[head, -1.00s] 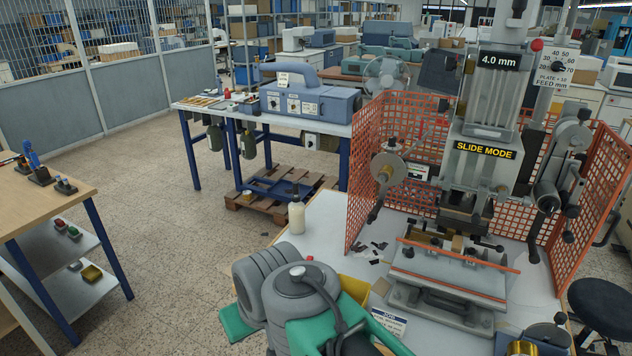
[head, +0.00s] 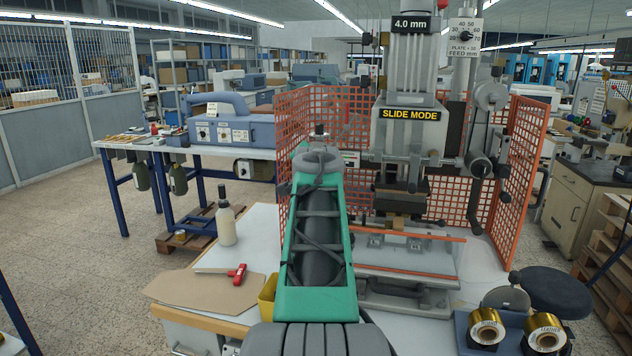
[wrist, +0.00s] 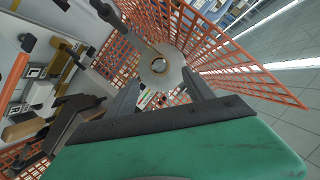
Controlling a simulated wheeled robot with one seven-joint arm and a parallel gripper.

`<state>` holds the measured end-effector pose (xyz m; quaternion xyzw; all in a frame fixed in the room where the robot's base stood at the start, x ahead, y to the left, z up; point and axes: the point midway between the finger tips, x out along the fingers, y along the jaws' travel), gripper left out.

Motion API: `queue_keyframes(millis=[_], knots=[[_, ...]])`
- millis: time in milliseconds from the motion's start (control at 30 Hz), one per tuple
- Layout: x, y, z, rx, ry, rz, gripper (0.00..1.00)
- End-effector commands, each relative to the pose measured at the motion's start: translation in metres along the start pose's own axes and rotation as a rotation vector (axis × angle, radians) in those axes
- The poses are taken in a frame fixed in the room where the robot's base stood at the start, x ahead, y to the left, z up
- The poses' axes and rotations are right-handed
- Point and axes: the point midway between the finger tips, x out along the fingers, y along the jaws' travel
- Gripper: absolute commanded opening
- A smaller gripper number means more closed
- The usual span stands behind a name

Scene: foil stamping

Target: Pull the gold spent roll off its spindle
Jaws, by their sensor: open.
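The spent roll shows in the wrist view as a small gold-brown ring (wrist: 158,68) at the centre of a pale round flange (wrist: 172,58). Its spindle is mostly hidden behind it. My gripper (wrist: 160,77) is open and empty, its two dark fingers pointing toward the flange, one to each side of the ring. The ring appears beyond the fingertips; the exact gap is hard to tell. In the head view my own green arm covers the roll, the spindle and my gripper.
An orange mesh guard (head: 518,165) surrounds the stamping press (head: 408,130), and its mesh also runs close behind the flange in the wrist view (wrist: 235,72). Two gold foil rolls (head: 487,327) (head: 545,331) stand at front right. A bottle (head: 226,225) and red-handled tool (head: 238,273) are at left.

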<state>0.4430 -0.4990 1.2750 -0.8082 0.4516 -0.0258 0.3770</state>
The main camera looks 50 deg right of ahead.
Motion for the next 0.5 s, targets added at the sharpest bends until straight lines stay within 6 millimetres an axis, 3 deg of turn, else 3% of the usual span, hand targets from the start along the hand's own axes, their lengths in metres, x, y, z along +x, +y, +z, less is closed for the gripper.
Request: queue_keyframes(millis=[500], knots=[[0.073,0.000,-0.004,0.005,0.005,0.001,0.62]])
